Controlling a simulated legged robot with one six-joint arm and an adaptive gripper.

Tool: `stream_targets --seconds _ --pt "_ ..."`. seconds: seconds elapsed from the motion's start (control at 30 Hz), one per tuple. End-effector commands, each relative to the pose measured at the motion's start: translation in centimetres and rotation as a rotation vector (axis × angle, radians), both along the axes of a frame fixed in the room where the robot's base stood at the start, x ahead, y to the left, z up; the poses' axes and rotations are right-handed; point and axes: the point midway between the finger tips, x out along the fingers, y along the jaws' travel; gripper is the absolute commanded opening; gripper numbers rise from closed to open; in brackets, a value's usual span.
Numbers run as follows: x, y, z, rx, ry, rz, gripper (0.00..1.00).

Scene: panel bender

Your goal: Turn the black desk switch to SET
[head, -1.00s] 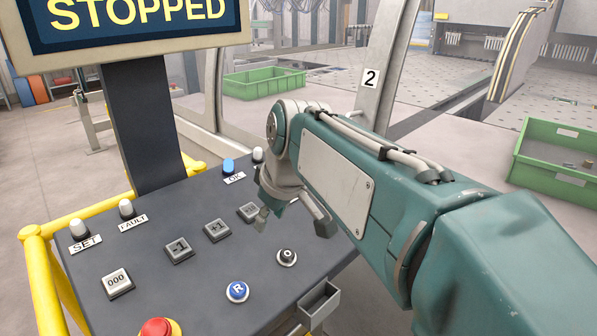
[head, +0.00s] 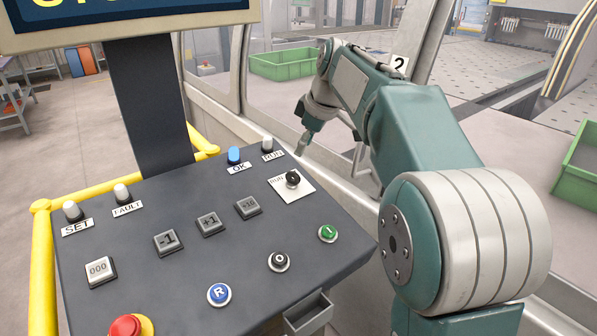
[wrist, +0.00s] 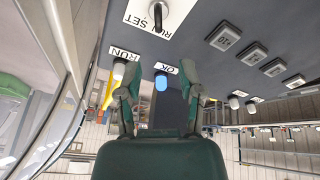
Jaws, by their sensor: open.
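The black desk switch (head: 292,179) sits on a white plate (head: 306,188) at the desk's far right corner. In the wrist view the switch (wrist: 158,13) is at the top edge, partly cut off, its plate marked RUN and SET. I cannot tell surely which mark its knob points to. My gripper (head: 302,148) hangs just beyond the desk's far right edge, up and slightly right of the switch in the picture. In the wrist view my gripper (wrist: 161,68) has its two fingers apart, with nothing held between them. It is apart from the switch.
The OK lamp (head: 234,155) is blue; the RUN lamp (head: 267,144) is whitish, near the switch. Grey keys (head: 209,223), a blue R button (head: 219,294), a green button (head: 327,233) and a red stop button (head: 126,326) stand on the desk. A post stands beyond the right edge.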

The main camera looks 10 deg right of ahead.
Motion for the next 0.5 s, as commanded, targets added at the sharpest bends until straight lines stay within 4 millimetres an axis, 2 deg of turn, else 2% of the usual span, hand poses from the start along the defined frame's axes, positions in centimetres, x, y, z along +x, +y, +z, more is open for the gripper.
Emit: stream_targets --seconds 0.5 --pt "2.7 1.5 -8.1 0.005 0.004 -0.003 0.49"
